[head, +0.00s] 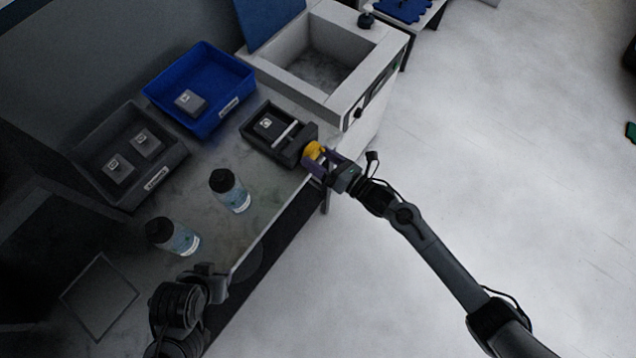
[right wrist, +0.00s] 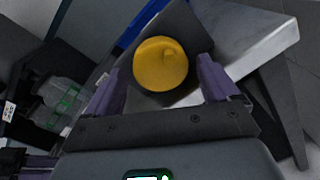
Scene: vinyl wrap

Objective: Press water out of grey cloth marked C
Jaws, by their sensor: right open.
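The grey cloth marked C (head: 266,122) appears to be the block lying in a dark press (head: 257,141) near the counter's front edge. A light bar crosses the press beside the cloth. A round yellow knob (head: 313,150) is at the press's right end. My right gripper (head: 317,164) is open at the knob, its purple fingers on either side. In the right wrist view, the yellow knob (right wrist: 160,64) shows between the open fingers of my right gripper (right wrist: 162,82); contact is unclear. My left gripper (head: 207,279) is at the lower left, its fingers unclear.
A blue bin (head: 230,108) holds a grey block; a dark bin (head: 172,167) holds two. Two bottles, one (head: 229,191) nearer the press and one (head: 173,237) farther left, stand on the counter. A sink (head: 372,68) is behind the press. Open floor lies right.

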